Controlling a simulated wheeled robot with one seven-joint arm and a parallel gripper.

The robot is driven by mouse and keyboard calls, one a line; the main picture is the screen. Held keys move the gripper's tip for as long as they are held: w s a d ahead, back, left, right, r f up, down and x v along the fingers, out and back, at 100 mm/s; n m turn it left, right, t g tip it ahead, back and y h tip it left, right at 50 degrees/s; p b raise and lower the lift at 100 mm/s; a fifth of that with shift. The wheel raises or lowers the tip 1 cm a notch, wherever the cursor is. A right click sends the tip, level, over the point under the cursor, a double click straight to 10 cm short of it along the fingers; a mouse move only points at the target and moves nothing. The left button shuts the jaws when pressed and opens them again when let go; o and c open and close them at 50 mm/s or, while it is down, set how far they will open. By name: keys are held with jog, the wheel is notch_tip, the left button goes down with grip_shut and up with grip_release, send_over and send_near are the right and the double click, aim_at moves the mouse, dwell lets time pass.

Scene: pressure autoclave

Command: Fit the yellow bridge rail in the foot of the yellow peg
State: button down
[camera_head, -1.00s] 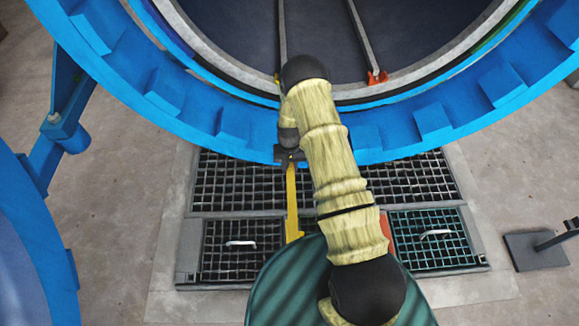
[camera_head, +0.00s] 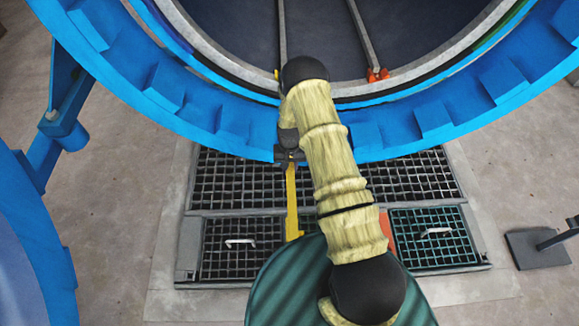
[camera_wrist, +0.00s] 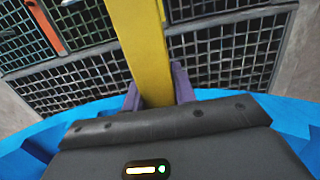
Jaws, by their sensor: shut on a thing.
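The yellow bridge rail (camera_head: 291,203) runs from the blue autoclave ring down over the floor grating in the head view. My gripper (camera_head: 289,156) is shut on its upper end at the ring's lower rim. In the wrist view the rail (camera_wrist: 142,45) stands between the two purple fingertips (camera_wrist: 159,88) of my gripper. A small piece of the yellow peg (camera_head: 277,74) shows beside my arm at the vessel's mouth. My arm hides most of the peg, its foot and the rail's end.
The blue ring (camera_head: 435,123) with its blocks surrounds the dark vessel mouth. An orange-red rail (camera_head: 386,230) lies partly behind my arm. Grating (camera_head: 240,182) covers the floor; a black stand (camera_head: 537,249) is at right.

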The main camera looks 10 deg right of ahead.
jog(key=shift+f, duration=0.15)
jog(key=c, duration=1.1)
grip_release()
jog(key=shift+o, duration=0.2)
notch_tip(320, 180, up, 17)
jog(key=w+p, duration=0.1)
jog(key=p, duration=0.2)
jog(key=shift+w+d+r, duration=0.15)
jog(key=shift+w+r, duration=0.05)
